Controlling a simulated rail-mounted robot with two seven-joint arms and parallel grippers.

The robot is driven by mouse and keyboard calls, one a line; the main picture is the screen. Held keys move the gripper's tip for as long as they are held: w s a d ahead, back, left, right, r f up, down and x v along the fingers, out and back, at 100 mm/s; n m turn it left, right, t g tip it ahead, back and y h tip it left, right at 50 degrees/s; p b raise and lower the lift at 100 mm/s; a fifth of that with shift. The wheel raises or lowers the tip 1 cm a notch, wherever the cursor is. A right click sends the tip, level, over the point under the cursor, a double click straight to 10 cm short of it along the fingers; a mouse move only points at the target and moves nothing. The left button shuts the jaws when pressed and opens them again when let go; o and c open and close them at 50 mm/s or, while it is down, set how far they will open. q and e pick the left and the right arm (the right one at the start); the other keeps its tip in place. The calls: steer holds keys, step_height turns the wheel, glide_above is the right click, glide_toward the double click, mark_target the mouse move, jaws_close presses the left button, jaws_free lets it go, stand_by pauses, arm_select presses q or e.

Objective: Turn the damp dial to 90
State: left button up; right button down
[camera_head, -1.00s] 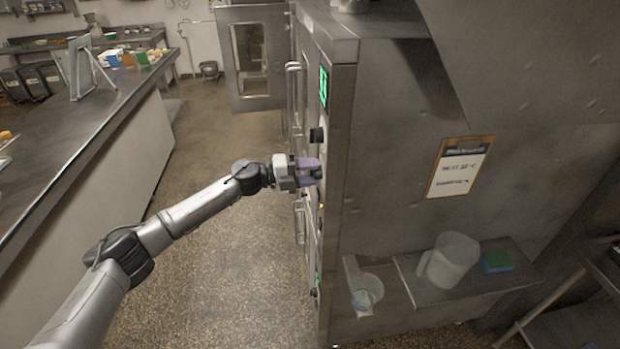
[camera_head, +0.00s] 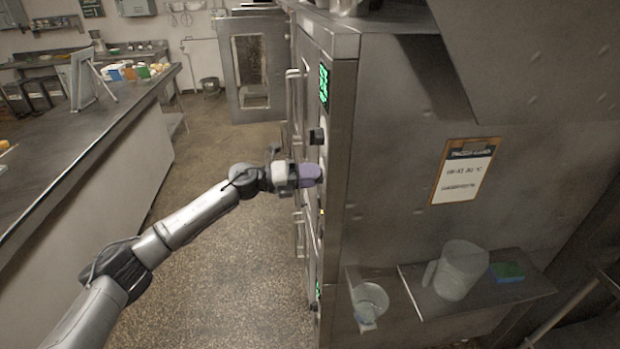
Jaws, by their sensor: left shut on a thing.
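The tall steel cabinet (camera_head: 345,215) stands right of centre, its control panel seen at a steep angle. A green lit display (camera_head: 323,84) is at the top of the panel, its digits too slanted to read. A black knob (camera_head: 317,136) sits below the display. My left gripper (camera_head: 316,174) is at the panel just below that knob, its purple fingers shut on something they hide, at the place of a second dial. The dial's marks and setting cannot be seen. My right gripper is not in view.
A clipboard (camera_head: 465,171) hangs on the cabinet's side. A long counter (camera_head: 60,150) runs along the left. The floor between is clear.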

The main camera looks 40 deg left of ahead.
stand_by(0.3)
arm_select(q)
steer(key=o, duration=0.9)
steer(key=b+v, duration=0.3)
steer(key=v, duration=1)
steer(key=shift+s+a+b, duration=0.25)
steer(key=shift+s+b, duration=0.05)
